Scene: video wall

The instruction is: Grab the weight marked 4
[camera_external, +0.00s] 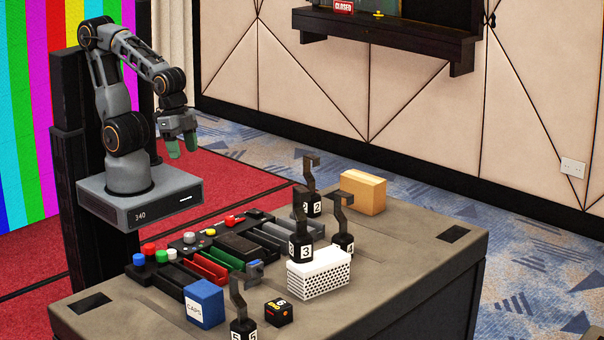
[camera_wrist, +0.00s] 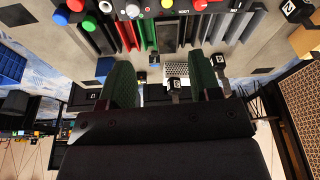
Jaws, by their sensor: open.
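The weight marked 4 (camera_external: 344,243) is a black weight with a tall hooked stem and a white number label. It stands upright on the table just right of the white dotted box. The weight marked 3 (camera_external: 300,249) stands close to its left, partly behind that box. My gripper (camera_external: 181,147) points down with green finger pads apart and empty. It is high up, well left of the weight and farther back.
The weight marked 2 (camera_external: 312,206) stands behind, near a cardboard box (camera_external: 362,193). The white dotted box (camera_external: 319,275) sits beside the 4. In front are a blue box (camera_external: 205,304), a black cube (camera_external: 279,313) and the weight marked 5 (camera_external: 242,330). The table's right side is clear.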

